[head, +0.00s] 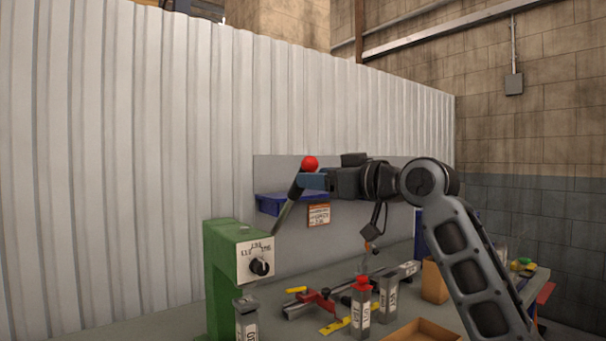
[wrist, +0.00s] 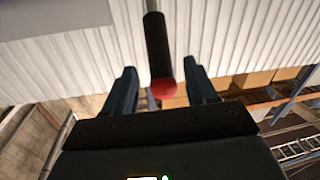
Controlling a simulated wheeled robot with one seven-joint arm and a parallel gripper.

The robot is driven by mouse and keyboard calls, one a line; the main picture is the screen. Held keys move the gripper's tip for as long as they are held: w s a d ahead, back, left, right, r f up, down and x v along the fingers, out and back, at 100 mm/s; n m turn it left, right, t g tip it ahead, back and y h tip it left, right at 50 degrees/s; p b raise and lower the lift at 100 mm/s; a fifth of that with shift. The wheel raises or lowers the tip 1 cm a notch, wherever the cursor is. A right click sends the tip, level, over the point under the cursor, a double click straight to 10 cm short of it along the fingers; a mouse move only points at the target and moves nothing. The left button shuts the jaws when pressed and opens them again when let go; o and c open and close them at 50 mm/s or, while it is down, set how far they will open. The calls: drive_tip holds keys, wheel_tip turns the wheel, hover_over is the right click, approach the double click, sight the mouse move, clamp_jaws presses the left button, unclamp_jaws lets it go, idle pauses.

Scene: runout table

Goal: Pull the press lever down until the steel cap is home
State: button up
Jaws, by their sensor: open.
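The green press (head: 222,245) stands at the left of the table, with a dial on its pale front plate. Its lever (head: 287,212) slants up and right to a red ball knob (head: 310,163). My gripper (head: 312,181) is open at the upper end of the lever. In the wrist view the red knob (wrist: 163,89) and the dark lever grip (wrist: 155,45) lie between the two spread fingers of my gripper (wrist: 162,72), with gaps on both sides. A grey labelled post (head: 246,324) with a dark grey top stands at the press; I cannot tell whether that top is the steel cap.
A red-topped labelled post (head: 360,312) and a grey post (head: 388,300) stand right of the press. A red clamp-like tool (head: 317,302) lies behind them. A blue shelf (head: 282,204) is on the back panel. An orange tray (head: 423,331) is at the front.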

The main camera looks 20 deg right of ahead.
drive_tip(key=shift+p+x, duration=0.4)
drive_tip(key=shift+x, duration=1.8)
clamp_jaws()
